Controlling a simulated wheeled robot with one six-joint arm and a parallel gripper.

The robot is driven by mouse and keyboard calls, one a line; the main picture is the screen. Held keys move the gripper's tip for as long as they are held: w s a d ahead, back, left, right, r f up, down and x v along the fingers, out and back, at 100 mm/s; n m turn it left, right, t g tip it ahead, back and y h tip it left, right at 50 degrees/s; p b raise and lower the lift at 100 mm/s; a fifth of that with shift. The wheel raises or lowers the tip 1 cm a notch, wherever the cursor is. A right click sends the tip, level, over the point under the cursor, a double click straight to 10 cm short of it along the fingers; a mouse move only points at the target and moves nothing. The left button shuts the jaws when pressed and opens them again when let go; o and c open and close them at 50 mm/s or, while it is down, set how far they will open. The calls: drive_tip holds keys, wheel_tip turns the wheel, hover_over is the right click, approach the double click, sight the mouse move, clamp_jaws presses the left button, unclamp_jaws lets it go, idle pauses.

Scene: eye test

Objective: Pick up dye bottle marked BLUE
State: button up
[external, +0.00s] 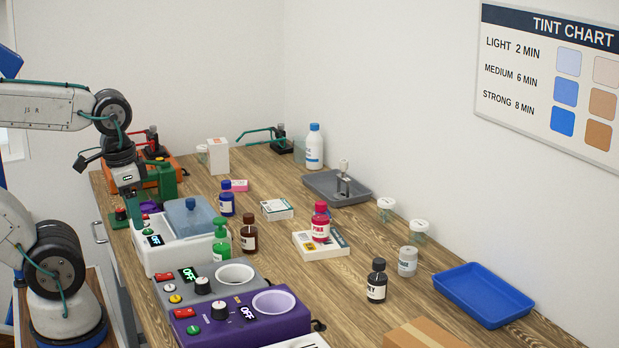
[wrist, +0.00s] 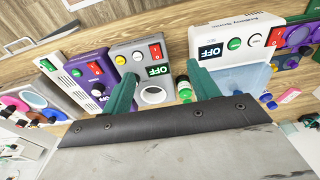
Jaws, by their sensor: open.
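The blue dye bottle (external: 227,203) has a dark blue cap and a pale label too small to read. It stands upright on the wooden bench behind the white water bath (external: 157,257) with the blue lid. A small blue shape, likely this bottle (wrist: 268,101), shows at the right in the wrist view. My gripper (external: 135,208) is over the left edge of the bench, left of the bottle and well apart from it. In the wrist view its green fingers (wrist: 164,70) are spread with nothing held between them.
A green bottle (external: 221,245) and a brown bottle (external: 249,234) stand near the blue one. A pink bottle (external: 320,226) stands on a white box. Grey (external: 213,290) and purple (external: 247,323) heaters are in front. A blue tray (external: 484,290) is at the right.

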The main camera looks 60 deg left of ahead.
drive_tip(key=shift+c, duration=1.1)
